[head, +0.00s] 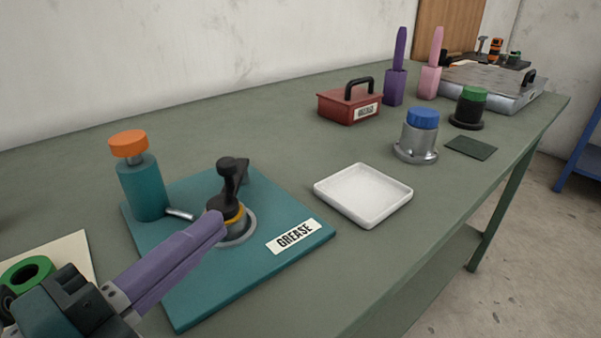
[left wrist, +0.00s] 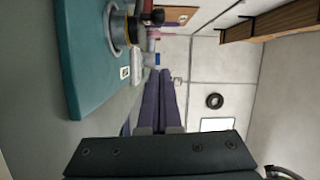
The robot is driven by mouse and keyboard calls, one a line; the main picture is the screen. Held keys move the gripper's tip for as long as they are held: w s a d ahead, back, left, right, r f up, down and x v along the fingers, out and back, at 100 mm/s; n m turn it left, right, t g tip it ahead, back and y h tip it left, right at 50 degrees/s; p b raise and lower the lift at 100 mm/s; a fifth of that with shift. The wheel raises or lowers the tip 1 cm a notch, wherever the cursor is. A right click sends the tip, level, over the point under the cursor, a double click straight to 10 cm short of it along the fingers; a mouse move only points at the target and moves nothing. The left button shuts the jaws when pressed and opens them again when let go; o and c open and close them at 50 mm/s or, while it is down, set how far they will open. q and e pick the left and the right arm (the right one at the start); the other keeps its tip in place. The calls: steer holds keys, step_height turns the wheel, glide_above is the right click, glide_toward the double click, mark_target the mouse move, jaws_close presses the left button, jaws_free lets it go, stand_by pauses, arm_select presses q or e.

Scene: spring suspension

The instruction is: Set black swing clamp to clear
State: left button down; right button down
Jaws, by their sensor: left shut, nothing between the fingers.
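The black swing clamp (head: 232,180) stands on the teal board labelled GREASE (head: 250,270), on a round base with a yellow ring. Its black arm points up and slightly back in the head view. In the left wrist view the clamp (left wrist: 148,18) shows at the top, beside the board (left wrist: 80,60). My left gripper (head: 218,225) has purple fingers, shut and empty. In the head view its tips overlap the near left side of the clamp base; I cannot tell whether they touch. The fingers also show in the left wrist view (left wrist: 160,80). My right gripper is not in view.
A white tray (head: 363,193) lies right of the board. Farther back are a red box (head: 349,106), a blue-capped metal pot (head: 418,140) and a green-capped black jar (head: 469,107).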

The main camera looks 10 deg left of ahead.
mark_target(234, 182)
arm_select(q)
steer(key=shift+f, duration=0.3)
steer(key=shift+r, duration=0.1)
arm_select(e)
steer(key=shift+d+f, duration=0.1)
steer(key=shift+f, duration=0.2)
arm_select(q)
steer(key=shift+w, duration=0.15)
steer(key=b+x, duration=0.1)
steer(key=x, duration=0.9)
steer(key=shift+w, duration=0.1)
steer(key=a, duration=0.2)
steer(key=shift+a, duration=0.4)
steer(key=shift+s+a, duration=0.2)
steer(key=shift+a, duration=0.35)
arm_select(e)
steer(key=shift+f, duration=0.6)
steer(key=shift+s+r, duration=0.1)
